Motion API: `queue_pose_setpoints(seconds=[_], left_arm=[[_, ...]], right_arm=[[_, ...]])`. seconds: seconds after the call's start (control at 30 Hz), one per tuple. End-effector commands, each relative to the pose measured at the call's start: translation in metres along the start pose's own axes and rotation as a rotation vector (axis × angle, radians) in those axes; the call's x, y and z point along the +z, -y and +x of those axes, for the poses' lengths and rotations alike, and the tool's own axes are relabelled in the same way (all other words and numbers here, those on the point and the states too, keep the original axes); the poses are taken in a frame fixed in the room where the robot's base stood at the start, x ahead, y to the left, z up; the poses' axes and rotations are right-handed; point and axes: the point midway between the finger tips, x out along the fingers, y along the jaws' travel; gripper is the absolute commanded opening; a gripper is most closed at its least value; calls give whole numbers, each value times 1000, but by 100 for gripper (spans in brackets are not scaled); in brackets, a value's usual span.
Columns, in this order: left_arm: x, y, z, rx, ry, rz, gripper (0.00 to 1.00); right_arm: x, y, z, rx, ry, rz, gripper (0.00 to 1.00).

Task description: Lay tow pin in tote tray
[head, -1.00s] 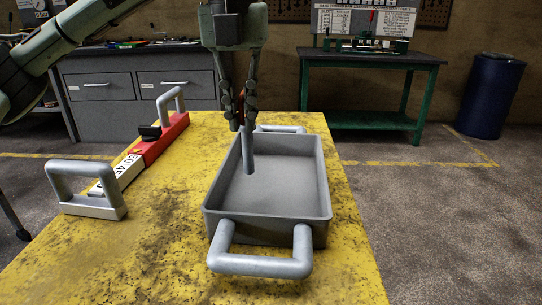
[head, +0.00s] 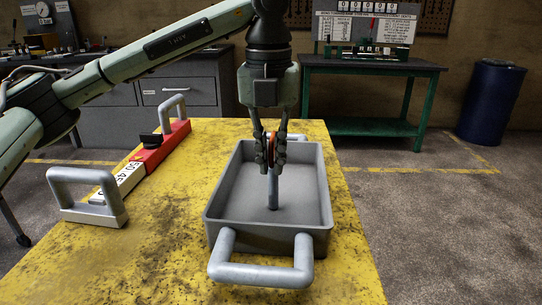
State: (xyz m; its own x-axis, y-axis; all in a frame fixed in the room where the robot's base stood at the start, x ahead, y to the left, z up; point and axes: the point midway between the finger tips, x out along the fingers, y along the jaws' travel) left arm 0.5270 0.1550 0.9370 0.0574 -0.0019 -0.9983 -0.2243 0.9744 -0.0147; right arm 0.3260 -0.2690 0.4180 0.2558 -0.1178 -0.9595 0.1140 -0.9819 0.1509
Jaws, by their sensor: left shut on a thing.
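The tow pin (head: 273,190) is a grey rod with an orange-red top, held upright in my left gripper (head: 271,168). My left gripper is shut on its top, and the rod points down inside the tote tray. I cannot tell whether its lower end touches the tray floor. The grey tote tray (head: 225,205) sits on the yellow table, with a handle at its near end and another at its far end, partly hidden by the gripper. My right gripper is not in view.
A red and white bar (head: 150,155) with two grey handles lies on the yellow table (head: 150,245), left of the tray. Behind stand a grey cabinet (head: 110,110), a green bench (head: 370,127) and a blue barrel (head: 490,100). The table's left front is clear.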

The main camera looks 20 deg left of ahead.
Motion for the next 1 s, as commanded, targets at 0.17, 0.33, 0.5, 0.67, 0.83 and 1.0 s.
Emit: queue_pose_setpoints(seconds=[0.17,0.33,0.5,0.67,0.83,1.0], left_arm=[[0,0,1,0,0,0,22],[0,0,1,0,0,0,30],[0,0,1,0,0,0,30],[1,1,-8,-2,2,0,30],[1,1,-42,-2,3,0,30],[1,0,-82,-1,5,-1,30]], right_arm=[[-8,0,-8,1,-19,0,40],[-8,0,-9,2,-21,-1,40],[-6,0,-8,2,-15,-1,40],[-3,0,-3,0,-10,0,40],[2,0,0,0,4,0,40],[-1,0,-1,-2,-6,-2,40]])
